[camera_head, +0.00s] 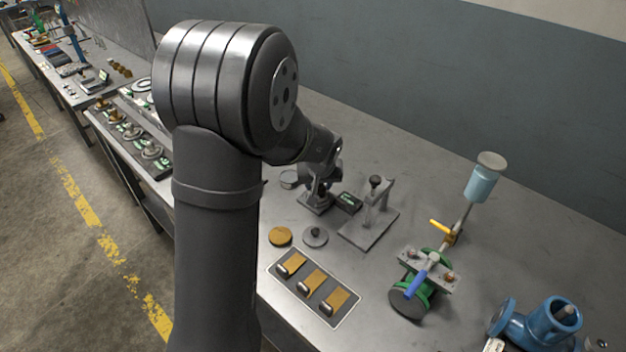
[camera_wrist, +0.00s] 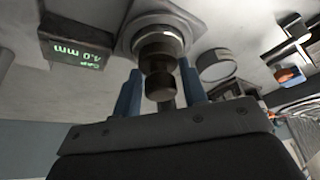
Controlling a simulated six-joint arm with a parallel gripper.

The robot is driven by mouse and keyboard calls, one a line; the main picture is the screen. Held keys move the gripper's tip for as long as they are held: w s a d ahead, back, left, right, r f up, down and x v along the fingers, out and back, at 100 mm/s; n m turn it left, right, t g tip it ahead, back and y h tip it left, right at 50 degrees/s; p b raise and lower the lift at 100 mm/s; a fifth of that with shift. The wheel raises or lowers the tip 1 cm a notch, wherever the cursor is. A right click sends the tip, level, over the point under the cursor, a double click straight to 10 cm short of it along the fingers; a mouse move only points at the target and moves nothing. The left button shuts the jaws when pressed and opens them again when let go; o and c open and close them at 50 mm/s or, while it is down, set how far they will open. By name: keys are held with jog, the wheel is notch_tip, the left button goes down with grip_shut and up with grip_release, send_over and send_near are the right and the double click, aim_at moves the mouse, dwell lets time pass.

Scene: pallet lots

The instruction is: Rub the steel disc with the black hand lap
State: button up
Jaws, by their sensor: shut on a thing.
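In the wrist view the blue fingers of my gripper (camera_wrist: 160,92) are closed on the dark knobbed handle of the black hand lap (camera_wrist: 158,50). The lap is over a round, pale metal seat on a square base (camera_wrist: 126,42). The steel disc cannot be made out clearly there; the lap hides the seat's middle, and I cannot tell whether they touch. In the head view my gripper (camera_head: 320,182) is small and partly hidden by my wrist, over the same base (camera_head: 315,205).
A small box with a green display (camera_wrist: 75,52) stands beside the base. A round pale piece (camera_wrist: 215,65) is on its other side. A gold disc (camera_head: 280,236), a grey knobbed disc (camera_head: 315,237), an upright stand (camera_head: 370,228) and a tray (camera_head: 312,287) are nearer. A green valve (camera_head: 428,278) is right.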

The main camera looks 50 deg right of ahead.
jog(key=s, duration=0.3)
jog(key=shift+s, duration=0.15)
jog(key=shift+s+a, duration=0.1)
jog(key=shift+s, duration=0.15)
jog(key=shift+w+a, duration=0.15)
jog(key=shift+w, duration=3.35)
jog(key=shift+s, duration=3.5)
notch_tip(320, 180, up, 8)
jog(key=shift+w+r, duration=0.1)
